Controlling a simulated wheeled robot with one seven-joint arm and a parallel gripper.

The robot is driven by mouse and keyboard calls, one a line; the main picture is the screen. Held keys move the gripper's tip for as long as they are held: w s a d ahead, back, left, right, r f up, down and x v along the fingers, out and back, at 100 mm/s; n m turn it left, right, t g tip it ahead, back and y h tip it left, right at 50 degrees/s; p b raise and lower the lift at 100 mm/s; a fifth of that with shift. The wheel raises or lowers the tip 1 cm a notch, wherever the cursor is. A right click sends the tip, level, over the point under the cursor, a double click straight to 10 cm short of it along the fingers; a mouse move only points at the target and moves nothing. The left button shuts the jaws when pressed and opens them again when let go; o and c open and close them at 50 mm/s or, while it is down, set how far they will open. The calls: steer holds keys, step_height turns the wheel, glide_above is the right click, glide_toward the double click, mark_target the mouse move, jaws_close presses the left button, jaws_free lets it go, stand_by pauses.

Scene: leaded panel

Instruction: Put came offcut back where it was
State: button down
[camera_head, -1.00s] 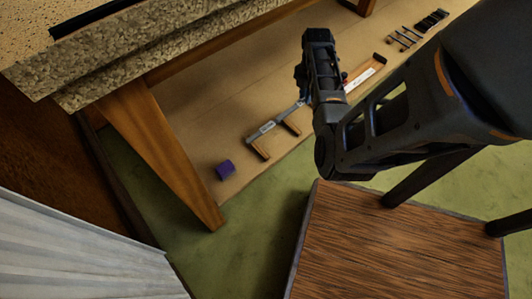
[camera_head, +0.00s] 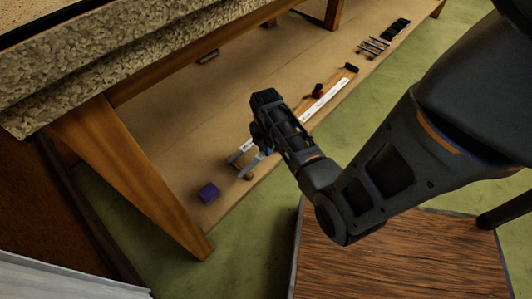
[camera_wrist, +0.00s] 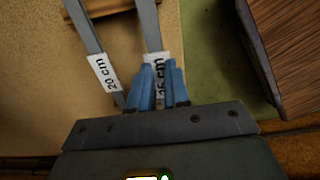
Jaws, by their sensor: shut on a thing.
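My gripper's blue fingers (camera_wrist: 157,87) are shut on a grey came strip (camera_wrist: 149,28) with a white label ending in "6 cm"; the first digit is partly hidden. Another grey came strip (camera_wrist: 90,27), labelled "20 cm", lies beside it to the left, apart from the fingers. In the head view my gripper (camera_head: 265,152) is low over the bench's lower shelf, at the small wooden rests (camera_head: 246,175) with grey strips. My wrist covers much of this spot. I cannot tell whether the held strip touches the rests.
A purple block (camera_head: 208,192) sits on the lower shelf (camera_head: 180,125) left of the strips. Dark tools (camera_head: 373,46) are farther back. A bench leg (camera_head: 150,190) and wooden box (camera_head: 400,255) flank the arm.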

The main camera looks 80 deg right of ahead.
steer(key=shift+f+b, duration=0.45)
steer(key=shift+f, duration=0.85)
steer(key=shift+f, duration=0.1)
steer(key=c, duration=1.1)
jaws_free()
